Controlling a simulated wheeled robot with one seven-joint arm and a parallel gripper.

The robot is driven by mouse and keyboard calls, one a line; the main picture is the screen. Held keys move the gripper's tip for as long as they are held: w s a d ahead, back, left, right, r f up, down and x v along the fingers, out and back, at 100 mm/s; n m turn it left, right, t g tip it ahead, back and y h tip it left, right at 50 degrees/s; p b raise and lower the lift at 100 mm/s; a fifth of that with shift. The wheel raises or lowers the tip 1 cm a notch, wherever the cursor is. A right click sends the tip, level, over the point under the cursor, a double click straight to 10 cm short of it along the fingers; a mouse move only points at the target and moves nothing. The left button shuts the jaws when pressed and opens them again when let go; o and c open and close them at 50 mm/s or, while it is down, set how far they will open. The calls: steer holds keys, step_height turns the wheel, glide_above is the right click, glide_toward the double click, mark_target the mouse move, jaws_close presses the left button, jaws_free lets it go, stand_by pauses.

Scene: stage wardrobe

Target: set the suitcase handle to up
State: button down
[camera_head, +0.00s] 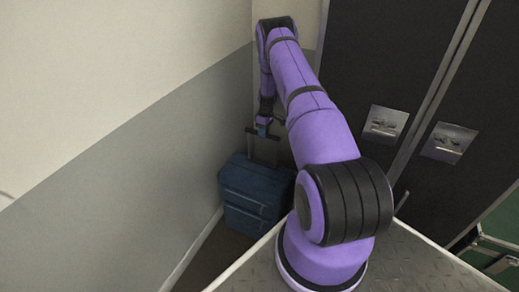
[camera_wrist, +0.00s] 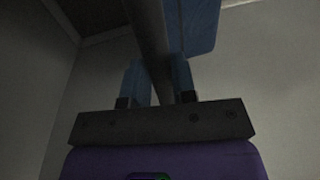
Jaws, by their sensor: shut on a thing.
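The blue suitcase (camera_head: 255,190) stands upright on the floor in the corner, beside the grey wall. Its dark handle (camera_head: 276,138) shows as a crossbar on thin rods, standing clear above the suitcase top. My gripper (camera_head: 263,124) is above the suitcase, at the middle of the crossbar, and is shut on it. In the wrist view, the blue fingers of my gripper (camera_wrist: 159,78) lie on both sides of the dark handle bar (camera_wrist: 149,35). A blue part of the suitcase (camera_wrist: 198,28) shows beyond the bar. My gripper covers the middle of the crossbar in the head view.
The wall (camera_head: 130,170) runs close along the left of the suitcase. Dark lockers (camera_head: 385,60) with metal latch plates (camera_head: 385,124) stand at the right. A green-and-metal frame (camera_head: 490,245) is at the lower right. A little bare floor (camera_head: 205,262) shows in front of the suitcase.

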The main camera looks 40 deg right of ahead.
step_height(320, 180, up, 16)
steer(key=shift+d+r, duration=0.1)
steer(key=shift+r, duration=0.05)
steer(key=c, duration=1)
jaws_free()
steer(key=shift+r, duration=0.1)
steer(key=shift+o, duration=0.3)
step_height(320, 180, up, 10)
steer(key=d, duration=0.2)
steer(key=shift+w+r, duration=0.2)
steer(key=shift+w, duration=0.15)
steer(key=shift+a, duration=0.1)
